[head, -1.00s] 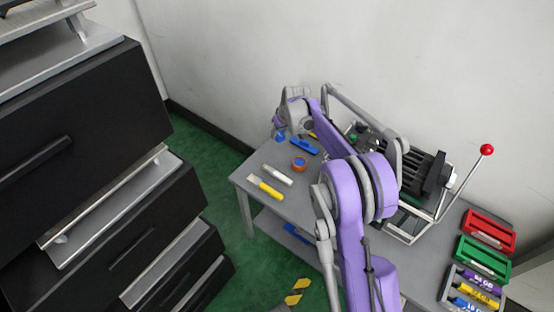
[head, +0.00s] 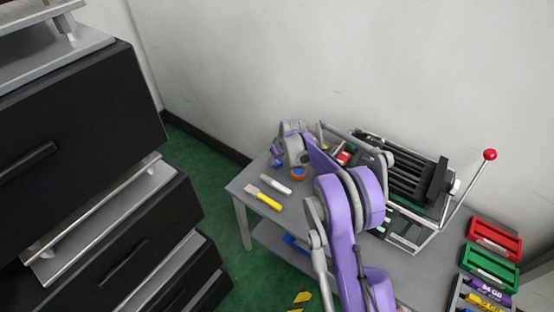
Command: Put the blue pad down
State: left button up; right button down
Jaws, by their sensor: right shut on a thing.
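My purple arm covers much of the table's middle. My left gripper is not in view.
The lever fixture with a red knob (head: 490,155) stands right. Red (head: 494,240) and green (head: 489,265) trays are farther right. Black drawers (head: 90,130) stand left.

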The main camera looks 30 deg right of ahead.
jog(key=shift+f, duration=0.2)
jog(key=shift+c, duration=2.3)
grip_release()
jog(key=shift+r, duration=0.1)
